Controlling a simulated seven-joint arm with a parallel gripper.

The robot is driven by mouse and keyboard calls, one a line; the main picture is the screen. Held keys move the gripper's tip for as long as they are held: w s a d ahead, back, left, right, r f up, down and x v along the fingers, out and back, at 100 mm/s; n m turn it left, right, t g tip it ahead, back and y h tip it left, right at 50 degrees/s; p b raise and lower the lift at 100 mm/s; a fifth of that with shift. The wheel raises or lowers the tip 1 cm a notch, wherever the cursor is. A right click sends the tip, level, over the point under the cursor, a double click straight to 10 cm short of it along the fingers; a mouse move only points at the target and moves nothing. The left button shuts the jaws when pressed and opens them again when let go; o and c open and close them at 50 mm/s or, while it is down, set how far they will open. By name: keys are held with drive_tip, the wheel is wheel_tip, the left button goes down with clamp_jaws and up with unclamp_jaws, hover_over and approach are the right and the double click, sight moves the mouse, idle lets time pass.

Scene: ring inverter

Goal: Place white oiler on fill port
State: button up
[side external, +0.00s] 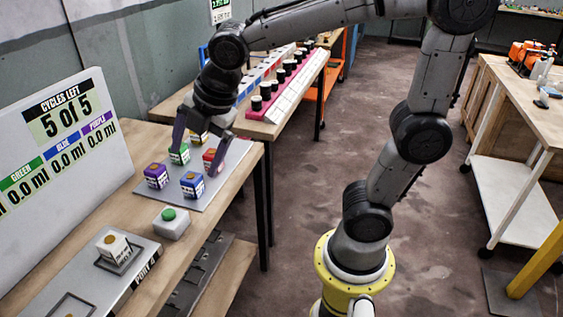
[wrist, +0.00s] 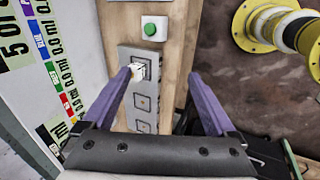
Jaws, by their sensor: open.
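The white oiler (side external: 113,245), a small white cube-like bottle with a brownish top, stands upright on a square-marked spot of the grey port plate (side external: 75,285) at lower left. In the wrist view the white oiler (wrist: 141,69) shows just beside the left fingertip in the picture, on the plate with several square outlines (wrist: 142,103). I cannot tell which spot is the fill port. My gripper (side external: 207,158) is open and empty, well beyond the white oiler, over the coloured oilers. Its two purple fingers are spread wide in the wrist view (wrist: 160,85).
Green (side external: 179,153), red (side external: 211,160), purple (side external: 156,175) and blue (side external: 192,185) oilers stand on a grey tray (side external: 221,181) around my fingers; another is partly hidden. A green button box (side external: 171,224) stands between tray and port plate. A display board (side external: 65,150) rises behind.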

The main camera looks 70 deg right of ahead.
drive_tip(key=s+d+f+m, duration=0.1)
drive_tip(key=s+d+m, duration=0.1)
drive_tip(key=s+m, duration=0.5)
drive_tip(key=s+d+f+m, duration=0.1)
drive_tip(key=s+d+m, duration=0.1)
drive_tip(key=s+m, duration=0.6)
drive_tip(key=shift+s+d+m+t, duration=0.2)
drive_tip(key=shift+m+t, duration=0.1)
drive_tip(key=shift+m, duration=0.9)
